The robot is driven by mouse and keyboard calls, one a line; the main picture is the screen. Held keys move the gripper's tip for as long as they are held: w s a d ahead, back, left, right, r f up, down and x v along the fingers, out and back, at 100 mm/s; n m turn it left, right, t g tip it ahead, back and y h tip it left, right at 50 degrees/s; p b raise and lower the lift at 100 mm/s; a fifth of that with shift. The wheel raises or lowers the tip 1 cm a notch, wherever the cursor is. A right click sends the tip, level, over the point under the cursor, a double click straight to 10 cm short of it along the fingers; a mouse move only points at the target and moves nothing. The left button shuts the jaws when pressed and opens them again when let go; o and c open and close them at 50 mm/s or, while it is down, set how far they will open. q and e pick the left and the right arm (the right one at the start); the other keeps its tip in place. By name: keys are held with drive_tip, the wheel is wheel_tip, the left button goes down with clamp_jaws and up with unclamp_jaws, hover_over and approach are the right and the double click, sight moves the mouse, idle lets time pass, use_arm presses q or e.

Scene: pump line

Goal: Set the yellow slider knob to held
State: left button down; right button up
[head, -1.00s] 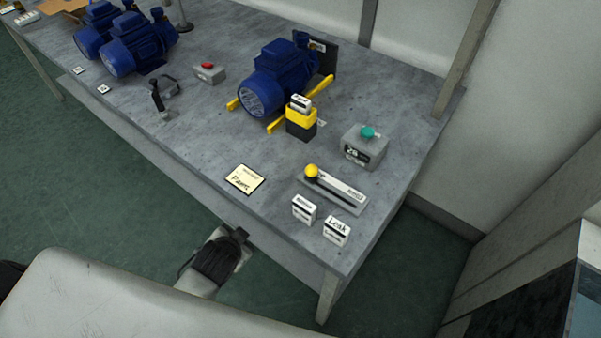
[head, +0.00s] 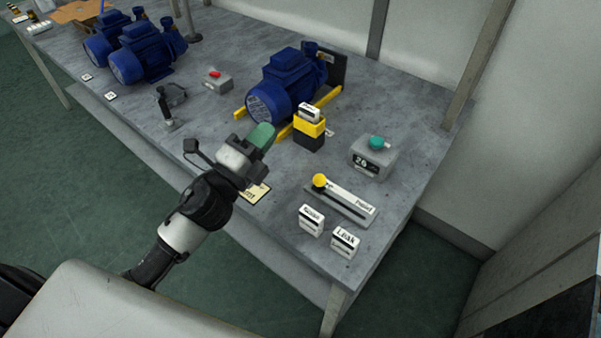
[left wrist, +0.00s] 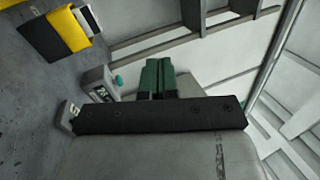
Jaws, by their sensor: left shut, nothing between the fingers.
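The yellow slider knob (head: 319,181) sits at the left end of a slot in a grey slider base (head: 345,204) near the table's front right. A label strip runs along the slot; its far right word is too small to read surely. My left gripper (head: 263,136) is shut and empty, with green fingertips, above the table to the left of the knob and apart from it. Its green fingers (left wrist: 157,77) also show together in the left wrist view, where the knob does not show. My right gripper is not in view.
Two white label blocks (head: 312,220) (head: 344,242) stand in front of the slider. A grey box with a teal button (head: 376,143) stands behind it. A yellow and black block (head: 309,130) and a blue pump (head: 283,88) are further back. A paper note (head: 255,193) lies partly under my left gripper.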

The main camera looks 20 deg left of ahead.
use_arm(q)
drive_tip(key=a+f+m+g+h, duration=0.1)
drive_tip(key=a+f+m+g, duration=0.1)
drive_tip(key=m+g, duration=0.7)
drive_tip(key=a+f+m+g+h, duration=0.1)
drive_tip(key=a+f+m+g, duration=0.2)
drive_tip(key=m+g, duration=0.5)
drive_tip(key=m, duration=1.1)
drive_tip(key=shift+s+f+g+h, duration=0.2)
drive_tip(key=shift+s+g+h, duration=0.1)
drive_tip(key=shift+g, duration=0.1)
drive_tip(key=shift+d, duration=0.15)
